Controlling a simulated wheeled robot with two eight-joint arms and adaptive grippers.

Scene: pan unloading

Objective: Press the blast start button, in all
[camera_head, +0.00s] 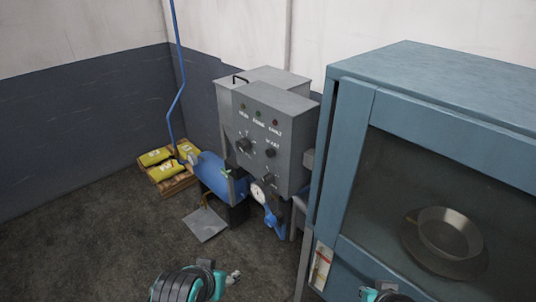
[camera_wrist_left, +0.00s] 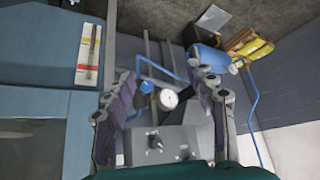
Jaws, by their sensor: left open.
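The grey control cabinet (camera_head: 285,103) stands at the middle of the head view, with a row of indicators and labels on its upper face. A dark round button (camera_head: 270,153) sits under a label that seems to read START. A black knob (camera_head: 244,145) is left of it and another knob (camera_head: 268,178) is below. In the left wrist view the panel (camera_wrist_left: 172,132) appears upside down beyond my open, empty left gripper (camera_wrist_left: 165,80), whose fingers are apart from it. My left arm shows at the head view's bottom. Part of my right arm shows at the bottom right; its fingers cannot be made out.
A blue blast cabinet (camera_head: 345,150) with a window stands at the right; a round metal pan (camera_head: 446,233) is inside. A blue tank (camera_head: 217,178) and pressure gauge (camera_head: 259,191) are beside the control cabinet. Yellow bags (camera_head: 166,170) lie on a pallet. Floor at left is clear.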

